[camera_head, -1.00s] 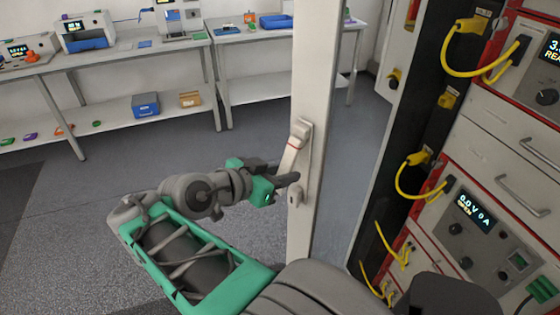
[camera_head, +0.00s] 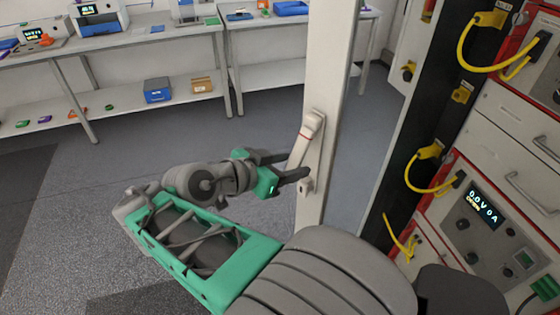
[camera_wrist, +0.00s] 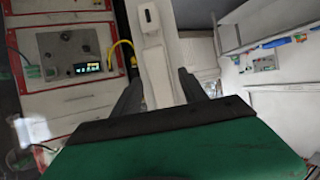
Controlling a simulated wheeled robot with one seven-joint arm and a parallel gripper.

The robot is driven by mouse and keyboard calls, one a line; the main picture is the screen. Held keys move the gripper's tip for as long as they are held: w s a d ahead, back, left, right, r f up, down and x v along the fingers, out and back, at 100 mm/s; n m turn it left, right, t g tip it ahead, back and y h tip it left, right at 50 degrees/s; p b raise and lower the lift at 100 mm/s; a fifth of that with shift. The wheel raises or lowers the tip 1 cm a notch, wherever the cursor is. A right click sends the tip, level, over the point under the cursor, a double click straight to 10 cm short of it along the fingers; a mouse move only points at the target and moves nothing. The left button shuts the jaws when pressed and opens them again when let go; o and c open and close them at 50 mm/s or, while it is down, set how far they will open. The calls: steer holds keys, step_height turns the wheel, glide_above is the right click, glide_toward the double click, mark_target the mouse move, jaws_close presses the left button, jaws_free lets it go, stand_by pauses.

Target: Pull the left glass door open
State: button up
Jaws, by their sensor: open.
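The left glass door's pale upright frame (camera_head: 335,70) stands open, swung out from the cabinet, in the middle of the head view. Its handle (camera_head: 311,125) is a pale lever with a red line, tilted out from the frame. My gripper (camera_head: 290,165) is open at the lower part of the handle, its dark fingers reaching toward the door frame.
The cabinet's instrument rack (camera_head: 500,215) with yellow cables stands at the right. A bench (camera_head: 165,30) with devices and a lower shelf runs along the back wall. The grey floor (camera_head: 80,215) at the left is clear.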

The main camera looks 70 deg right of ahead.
steer(key=p+v, duration=0.6)
steer(key=p, duration=0.1)
steer(key=shift+r, duration=0.1)
